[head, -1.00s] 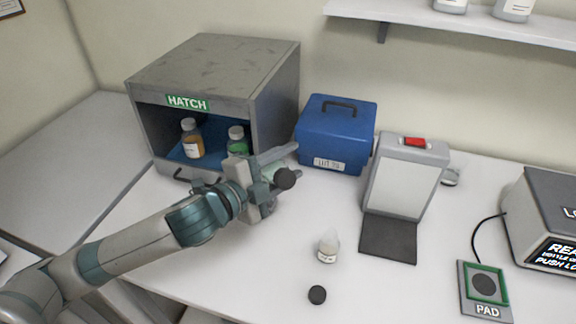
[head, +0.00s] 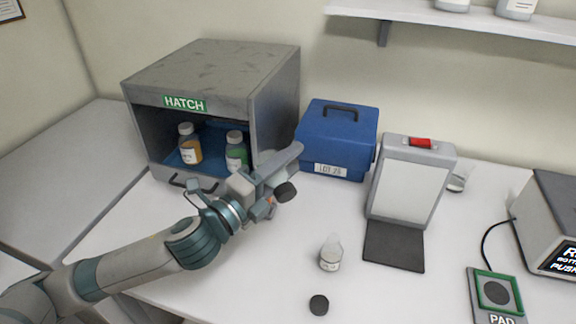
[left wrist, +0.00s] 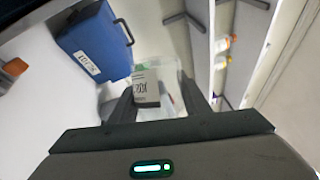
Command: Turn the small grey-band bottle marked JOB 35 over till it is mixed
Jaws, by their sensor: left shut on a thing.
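My left gripper (head: 264,190) is shut on a small bottle, held above the bench in front of the hatch. The bottle's black cap (head: 286,192) sticks out to the right, and the fingers hide most of its body. In the left wrist view the clear bottle (left wrist: 155,85) sits between the two fingers, with a pale label that seems to read JOB; its number is not clear. The bottle looks tilted well over. My right gripper is not in view.
A grey hatch (head: 279,105) holds two capped bottles, amber (head: 189,150) and green (head: 236,158). A blue case (head: 337,140) and grey stand (head: 411,185) are behind. A pad (head: 497,300) is right.

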